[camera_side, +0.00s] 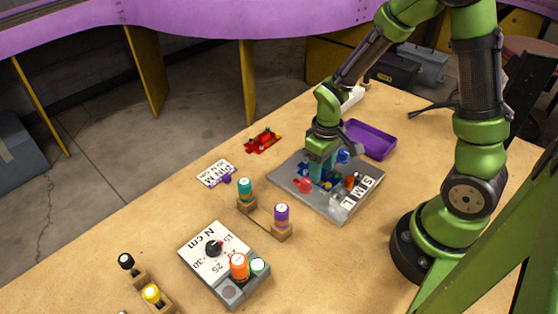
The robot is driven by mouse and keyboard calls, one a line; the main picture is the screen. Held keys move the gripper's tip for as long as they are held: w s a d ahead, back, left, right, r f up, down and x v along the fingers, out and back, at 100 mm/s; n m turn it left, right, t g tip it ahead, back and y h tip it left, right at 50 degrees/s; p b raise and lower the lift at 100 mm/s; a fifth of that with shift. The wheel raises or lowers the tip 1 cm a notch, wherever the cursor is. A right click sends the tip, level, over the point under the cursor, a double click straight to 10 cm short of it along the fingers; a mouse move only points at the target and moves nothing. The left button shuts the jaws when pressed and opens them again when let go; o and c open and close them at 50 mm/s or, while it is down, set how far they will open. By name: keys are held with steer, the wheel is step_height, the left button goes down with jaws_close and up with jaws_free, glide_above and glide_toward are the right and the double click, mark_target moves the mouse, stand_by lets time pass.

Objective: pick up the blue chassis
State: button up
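My gripper (319,174), with teal fingers, points down over the grey board (345,214) marked S M L. Dark blue parts (327,186) show low around the fingertips and are probably the blue chassis, mostly hidden by my gripper. A brighter blue round piece (343,156) sits just behind my gripper to the right. The view is too small to tell whether the fingers are open or shut on the blue part, or whether it rests on the board.
A red round piece (304,185) stands close left of my gripper. A purple tray (370,139) lies behind the board. A red toy part (262,140) is at the back left. Capped holders (281,213) and a torque dial box (213,250) stand in front left.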

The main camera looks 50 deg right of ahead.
jaws_close()
